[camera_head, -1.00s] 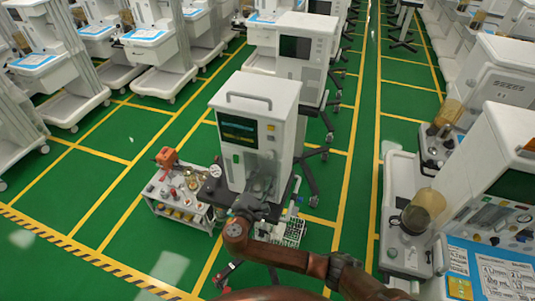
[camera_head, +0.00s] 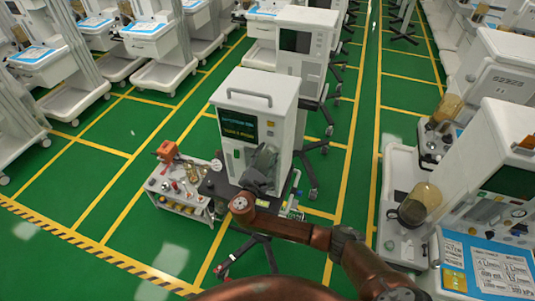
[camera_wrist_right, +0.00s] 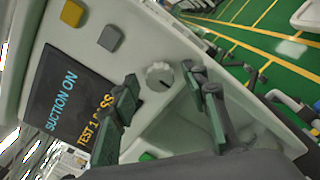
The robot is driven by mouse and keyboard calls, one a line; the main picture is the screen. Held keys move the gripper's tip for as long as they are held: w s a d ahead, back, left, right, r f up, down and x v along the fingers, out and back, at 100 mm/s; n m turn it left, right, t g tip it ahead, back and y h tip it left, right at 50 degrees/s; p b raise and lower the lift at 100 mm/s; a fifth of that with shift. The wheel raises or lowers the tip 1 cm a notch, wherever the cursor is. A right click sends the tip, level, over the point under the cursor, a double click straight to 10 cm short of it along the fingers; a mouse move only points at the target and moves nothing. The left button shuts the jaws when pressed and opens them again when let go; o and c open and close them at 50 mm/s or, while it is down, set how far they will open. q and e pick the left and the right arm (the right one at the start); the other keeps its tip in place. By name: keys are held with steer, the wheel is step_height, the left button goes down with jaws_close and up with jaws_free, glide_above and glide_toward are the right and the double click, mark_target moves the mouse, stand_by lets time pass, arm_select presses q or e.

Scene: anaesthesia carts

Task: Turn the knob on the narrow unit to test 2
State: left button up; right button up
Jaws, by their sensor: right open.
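The narrow unit (camera_head: 275,105) is a white upright box with a top handle and a dark screen (camera_head: 239,126). In the right wrist view the screen (camera_wrist_right: 70,100) reads "SUCTION ON" and, partly covered, "TEST 1 PASS". The round pale knob (camera_wrist_right: 160,75) has a dark pointer mark and sits on the front panel. My right gripper (camera_wrist_right: 165,98) is open, its fingers on either side of the knob in that view and apart from it. In the head view my right gripper (camera_head: 262,160) is at the unit's front and hides the knob. My left gripper is out of view.
A yellow button (camera_wrist_right: 75,23), a grey button (camera_wrist_right: 110,38) and a green one (camera_wrist_right: 147,157) are on the same panel. A low cart (camera_head: 180,185) with an orange device stands left of the unit. More machines stand right and behind.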

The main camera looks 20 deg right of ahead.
steer(key=shift+c, duration=0.5)
jaws_close()
steer(key=shift+f+m+b, duration=0.25)
steer(key=shift+m+b, duration=0.65)
steer(key=shift+b, duration=0.2)
steer(key=m+b, duration=0.7)
steer(key=shift+f+b, duration=0.1)
steer(key=shift+b, duration=0.25)
steer(key=shift+m+b, duration=1.5)
steer(key=shift+b, duration=0.05)
steer(key=shift+r, duration=0.2)
